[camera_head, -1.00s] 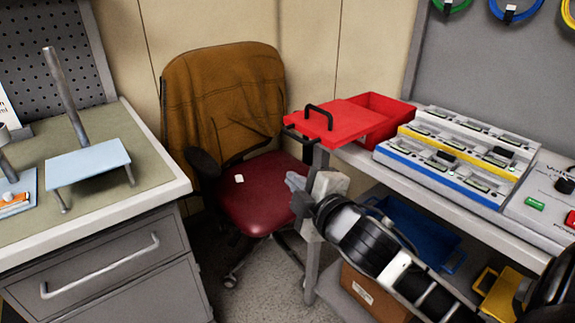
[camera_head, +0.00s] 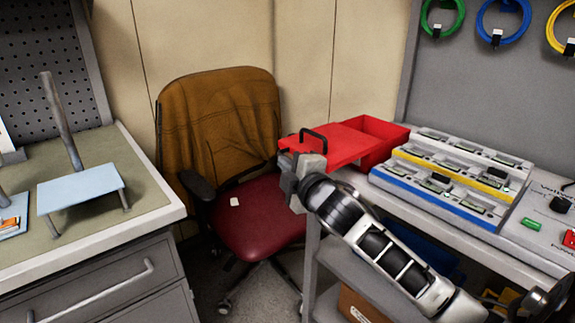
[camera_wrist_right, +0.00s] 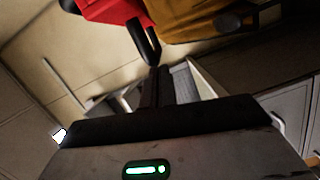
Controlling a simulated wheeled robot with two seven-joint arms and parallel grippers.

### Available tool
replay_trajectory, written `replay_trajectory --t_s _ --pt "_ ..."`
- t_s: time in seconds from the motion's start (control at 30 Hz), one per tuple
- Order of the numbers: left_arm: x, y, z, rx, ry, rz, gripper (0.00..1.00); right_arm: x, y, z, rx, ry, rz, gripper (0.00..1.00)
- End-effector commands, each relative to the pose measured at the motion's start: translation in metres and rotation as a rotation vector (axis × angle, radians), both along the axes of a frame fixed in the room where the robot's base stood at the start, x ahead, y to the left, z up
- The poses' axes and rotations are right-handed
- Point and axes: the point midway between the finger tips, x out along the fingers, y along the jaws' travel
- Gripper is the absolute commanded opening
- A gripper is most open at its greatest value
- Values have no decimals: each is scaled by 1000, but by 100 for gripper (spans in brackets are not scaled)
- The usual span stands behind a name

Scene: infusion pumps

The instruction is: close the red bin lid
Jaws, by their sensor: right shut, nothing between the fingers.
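The red bin (camera_head: 384,130) stands on the right bench beside the charger rack. Its red lid (camera_head: 343,147) lies open and roughly flat on the bin's left side, reaching out past the bench end. A black handle (camera_head: 315,138) stands up from the lid; the handle also shows in the right wrist view (camera_wrist_right: 143,42), with the red lid (camera_wrist_right: 108,10) at the top. My right gripper (camera_head: 288,163) is shut and empty at the lid's outer left end, just below the handle. Whether it touches the lid is unclear. My left gripper is out of view.
The charger rack (camera_head: 445,180) stands right of the bin. A chair (camera_head: 250,215) with a brown jacket (camera_head: 220,115) is left of the lid. A blue bin sits on the shelf below. The left bench holds a small light-blue stand (camera_head: 82,188).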

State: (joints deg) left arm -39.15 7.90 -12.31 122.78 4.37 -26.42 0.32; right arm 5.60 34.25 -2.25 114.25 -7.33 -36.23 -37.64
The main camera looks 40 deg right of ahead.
Motion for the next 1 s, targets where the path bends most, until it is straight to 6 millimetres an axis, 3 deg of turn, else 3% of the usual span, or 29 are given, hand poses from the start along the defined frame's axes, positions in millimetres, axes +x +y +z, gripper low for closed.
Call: replay_trajectory --t_s 0.4,0.73,1.0 --pt "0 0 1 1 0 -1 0 0 -5 -1 0 1 0 0" --pt "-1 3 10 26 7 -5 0 5 -68 0 -3 4 -3 0" --pt "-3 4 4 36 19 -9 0 6 -79 -1 2 0 0 0"
